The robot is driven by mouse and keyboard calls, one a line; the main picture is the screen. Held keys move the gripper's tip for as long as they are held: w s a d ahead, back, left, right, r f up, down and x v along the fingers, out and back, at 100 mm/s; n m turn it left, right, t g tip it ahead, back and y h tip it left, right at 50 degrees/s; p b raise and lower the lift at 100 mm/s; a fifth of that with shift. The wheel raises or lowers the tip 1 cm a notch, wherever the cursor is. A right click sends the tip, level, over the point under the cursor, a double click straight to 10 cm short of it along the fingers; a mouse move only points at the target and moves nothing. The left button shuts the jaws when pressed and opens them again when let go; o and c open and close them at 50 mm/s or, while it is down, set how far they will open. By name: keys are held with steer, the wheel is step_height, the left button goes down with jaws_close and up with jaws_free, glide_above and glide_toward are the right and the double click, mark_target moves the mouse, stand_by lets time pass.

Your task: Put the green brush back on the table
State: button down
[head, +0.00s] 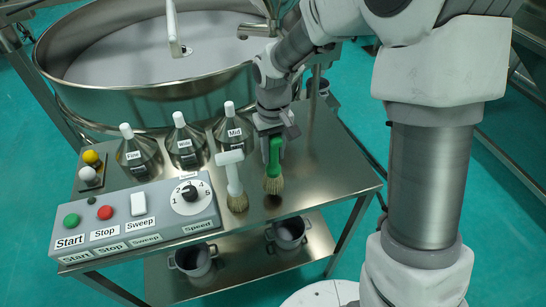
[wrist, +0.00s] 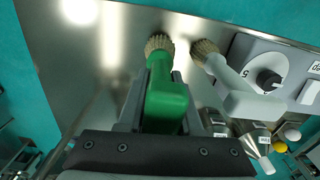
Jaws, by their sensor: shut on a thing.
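The green brush (head: 274,165) has a green handle and tan bristles pointing down, in front of my gripper (head: 274,140) in the head view. My gripper is shut on the green handle. In the wrist view the green brush (wrist: 165,98) stands out from between the fingers, bristles toward the top. The brush is over the metal table (head: 330,165), near its front right part. I cannot tell whether the bristles touch the tabletop. The fingertips are mostly hidden behind the handle.
A white brush (head: 234,180) stands close to the left of the green one. A control box (head: 140,222) with buttons and a dial is further left. Several labelled metal funnels (head: 185,145) and the large round sieve (head: 110,95) are behind. The tabletop to the right is clear.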

mark_target(273, 162)
steer(key=shift+f, duration=1.95)
steer(key=c, duration=0.6)
jaws_free()
